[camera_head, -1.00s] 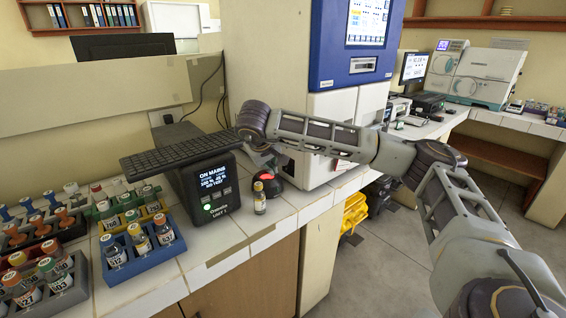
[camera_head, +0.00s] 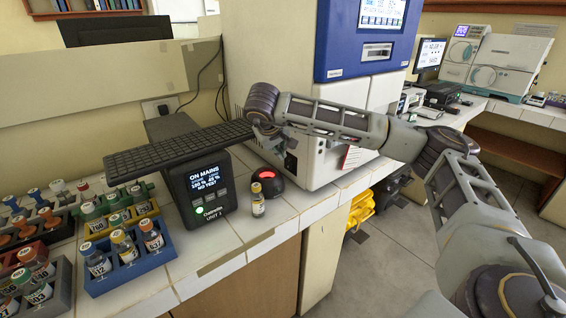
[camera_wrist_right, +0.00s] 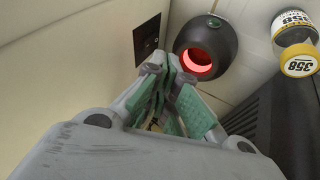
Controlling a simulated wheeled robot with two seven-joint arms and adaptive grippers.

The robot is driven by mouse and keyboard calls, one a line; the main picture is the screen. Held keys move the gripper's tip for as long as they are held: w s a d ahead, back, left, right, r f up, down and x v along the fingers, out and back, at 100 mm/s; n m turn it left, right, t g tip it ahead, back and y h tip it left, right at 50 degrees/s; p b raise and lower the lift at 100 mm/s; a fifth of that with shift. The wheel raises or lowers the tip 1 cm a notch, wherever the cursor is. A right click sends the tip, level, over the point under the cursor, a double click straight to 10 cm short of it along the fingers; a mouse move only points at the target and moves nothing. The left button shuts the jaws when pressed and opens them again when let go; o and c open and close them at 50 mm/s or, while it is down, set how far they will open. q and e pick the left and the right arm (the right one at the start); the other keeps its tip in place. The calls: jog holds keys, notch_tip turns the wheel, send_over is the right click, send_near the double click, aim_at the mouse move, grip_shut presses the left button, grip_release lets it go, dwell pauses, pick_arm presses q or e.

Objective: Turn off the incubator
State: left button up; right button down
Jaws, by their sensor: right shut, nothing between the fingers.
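The incubator is most likely the large white cabinet (camera_head: 268,55) with a blue upper front (camera_head: 345,62) and a lit screen (camera_head: 383,13). My right gripper (camera_wrist_right: 165,75) is shut and empty. In the right wrist view its green-padded fingers are together, close to a small dark switch panel (camera_wrist_right: 147,40) on a cream wall. I cannot tell whether the fingertips touch the panel. In the head view my right arm reaches across the cabinet's lower part, and the wrist mostly hides the gripper. My left gripper is in neither view.
A black dome with a glowing red top (camera_head: 267,181) and a small vial (camera_head: 258,202) stand on the tiled counter (camera_head: 285,222). A black power unit (camera_head: 207,188) with a lit display sits under a keyboard (camera_head: 170,147). Racks of vials (camera_head: 128,272) fill the left.

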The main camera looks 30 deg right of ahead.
aim_at(289, 164)
jog(key=b+x, duration=0.1)
jog(key=x, duration=0.7)
jog(key=shift+f, duration=0.2)
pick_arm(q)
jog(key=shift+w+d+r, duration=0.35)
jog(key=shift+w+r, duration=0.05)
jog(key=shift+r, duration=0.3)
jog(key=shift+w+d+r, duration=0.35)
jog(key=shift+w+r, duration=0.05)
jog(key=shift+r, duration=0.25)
pick_arm(e)
jog(key=shift+x, duration=0.9)
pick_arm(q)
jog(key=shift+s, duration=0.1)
pick_arm(e)
jog(key=shift+w, duration=0.1)
